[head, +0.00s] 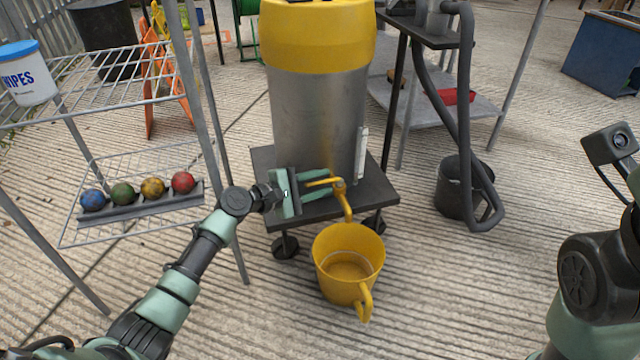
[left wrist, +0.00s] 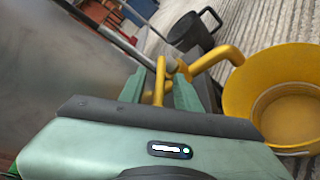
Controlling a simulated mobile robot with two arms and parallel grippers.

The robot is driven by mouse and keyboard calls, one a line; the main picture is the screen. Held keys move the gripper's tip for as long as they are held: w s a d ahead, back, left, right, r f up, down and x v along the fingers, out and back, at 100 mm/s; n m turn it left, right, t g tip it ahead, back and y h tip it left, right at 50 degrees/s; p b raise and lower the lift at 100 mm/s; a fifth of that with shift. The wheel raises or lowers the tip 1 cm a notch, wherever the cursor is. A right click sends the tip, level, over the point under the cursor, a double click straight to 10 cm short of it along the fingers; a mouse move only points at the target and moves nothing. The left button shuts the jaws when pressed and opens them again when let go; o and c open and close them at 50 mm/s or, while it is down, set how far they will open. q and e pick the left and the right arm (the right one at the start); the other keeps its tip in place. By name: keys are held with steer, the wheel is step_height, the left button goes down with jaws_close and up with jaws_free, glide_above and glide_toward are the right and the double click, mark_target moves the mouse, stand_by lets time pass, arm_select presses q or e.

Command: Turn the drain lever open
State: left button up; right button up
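The drain lever (head: 320,182) is a thin yellow bar beside the yellow spout (head: 346,205), low on the steel drum (head: 315,115) with its yellow top. My left gripper (head: 329,184) has its two green fingers either side of the lever, one above and one below in the head view. In the left wrist view the lever (left wrist: 159,85) stands between the fingers (left wrist: 162,92), with gaps visible beside it. The gripper looks open around it, not clamped. The spout bends down over a yellow bucket (head: 335,285). My right gripper is out of view; only part of that arm shows.
The drum stands on a dark wheeled cart (head: 375,190). A wire rack (head: 115,222) with several coloured balls and a wipes tub (head: 27,75) stands left. A dark bucket (head: 455,190) and hose (head: 462,110) are at right.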

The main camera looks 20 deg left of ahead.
arm_select(q)
jaws_close()
steer(key=shift+f, duration=0.1)
stand_by(1.2)
